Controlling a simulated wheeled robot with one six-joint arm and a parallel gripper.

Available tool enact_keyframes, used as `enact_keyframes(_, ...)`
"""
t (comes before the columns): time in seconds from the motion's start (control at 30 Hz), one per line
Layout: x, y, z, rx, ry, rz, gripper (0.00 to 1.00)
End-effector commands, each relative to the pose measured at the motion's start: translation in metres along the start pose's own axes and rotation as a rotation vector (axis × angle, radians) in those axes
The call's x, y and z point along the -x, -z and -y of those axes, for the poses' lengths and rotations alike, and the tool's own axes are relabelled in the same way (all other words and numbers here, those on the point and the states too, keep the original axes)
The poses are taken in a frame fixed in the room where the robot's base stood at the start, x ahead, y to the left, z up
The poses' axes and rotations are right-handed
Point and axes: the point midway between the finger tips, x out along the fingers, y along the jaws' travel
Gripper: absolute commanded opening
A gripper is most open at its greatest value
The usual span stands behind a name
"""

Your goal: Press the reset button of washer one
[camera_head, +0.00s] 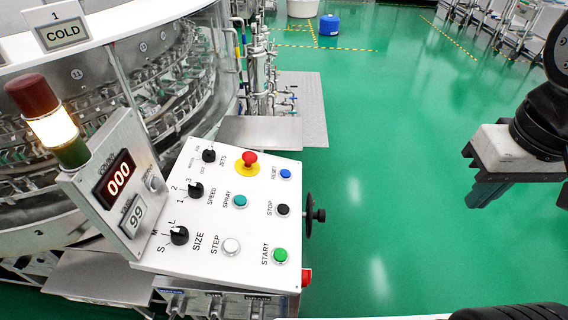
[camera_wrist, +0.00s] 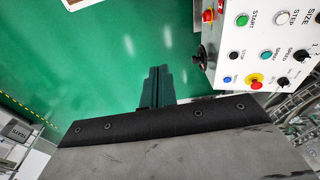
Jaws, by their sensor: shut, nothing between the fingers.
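The reset button (camera_head: 285,174) is a small blue button near the right edge of the white sloped control panel (camera_head: 262,206) of washer one. In the wrist view the blue button (camera_wrist: 227,79) shows at the lower left of the panel. A sign (camera_head: 62,33) reading "1" and "COLD" stands on the washer at the upper left. My gripper (camera_head: 478,195) is shut and empty, over the green floor at the right of the head view, well apart from the panel. Its dark fingers (camera_wrist: 158,82) show in the middle of the wrist view, left of the panel.
A red emergency knob (camera_head: 250,158) on a yellow base sits left of the reset button; the black stop (camera_head: 283,210) and green start (camera_head: 280,255) buttons lie below. A black handwheel (camera_head: 316,215) sticks out from the panel's right side. The floor (camera_head: 400,180) between panel and gripper is clear.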

Motion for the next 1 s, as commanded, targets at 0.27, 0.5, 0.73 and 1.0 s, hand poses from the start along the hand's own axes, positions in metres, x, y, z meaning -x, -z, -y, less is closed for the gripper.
enact_keyframes(0.27,0.0,0.001,0.0,0.001,-0.001,-0.001,0.0)
enact_keyframes(0.5,-0.016,0.057,-0.007,0.093,-0.07,-0.091,0.0)
enact_keyframes(0.73,-0.062,0.185,0.004,0.379,-0.177,-0.322,0.0)
enact_keyframes(1.0,-0.141,0.299,0.083,0.808,-0.131,-0.613,0.0)
